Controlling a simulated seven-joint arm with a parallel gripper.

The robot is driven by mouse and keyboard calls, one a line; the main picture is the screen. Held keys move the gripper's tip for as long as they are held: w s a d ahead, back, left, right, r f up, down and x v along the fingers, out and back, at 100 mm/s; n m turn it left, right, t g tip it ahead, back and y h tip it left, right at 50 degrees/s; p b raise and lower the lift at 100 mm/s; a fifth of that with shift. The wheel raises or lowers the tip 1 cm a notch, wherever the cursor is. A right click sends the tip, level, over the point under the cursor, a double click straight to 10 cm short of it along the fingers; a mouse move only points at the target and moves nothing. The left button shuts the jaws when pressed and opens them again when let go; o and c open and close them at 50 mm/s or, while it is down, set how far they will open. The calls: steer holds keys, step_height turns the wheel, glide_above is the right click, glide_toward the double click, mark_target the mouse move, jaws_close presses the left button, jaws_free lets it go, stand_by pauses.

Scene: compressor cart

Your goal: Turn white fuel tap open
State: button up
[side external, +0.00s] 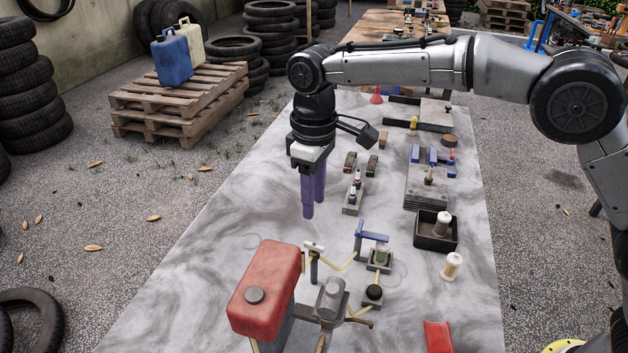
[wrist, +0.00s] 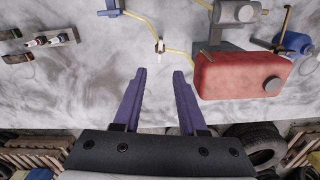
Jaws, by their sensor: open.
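The white fuel tap (side external: 314,247) is a small white cross handle on a dark upright post, beside the red fuel tank (side external: 270,283). Pale yellow hose runs from it. In the wrist view the tap (wrist: 160,46) lies just beyond my fingertips, roughly centred between them, with the red tank (wrist: 240,75) to its right. My gripper (side external: 313,207) has purple fingers pointing down above the table, behind the tap and apart from it. In the wrist view my gripper (wrist: 159,73) is open with nothing between the fingers.
A blue lever (side external: 373,236) on a post stands right of the tap. A grey cylindrical part (side external: 332,295) sits beside the tank. A small block with bottles (side external: 354,195) and a black tray (side external: 436,243) stand further right. The pale tabletop (side external: 230,225) left of my gripper is clear.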

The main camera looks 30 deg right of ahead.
step_height(320, 180, up, 3)
steer(key=shift+r, duration=0.2)
stand_by(0.4)
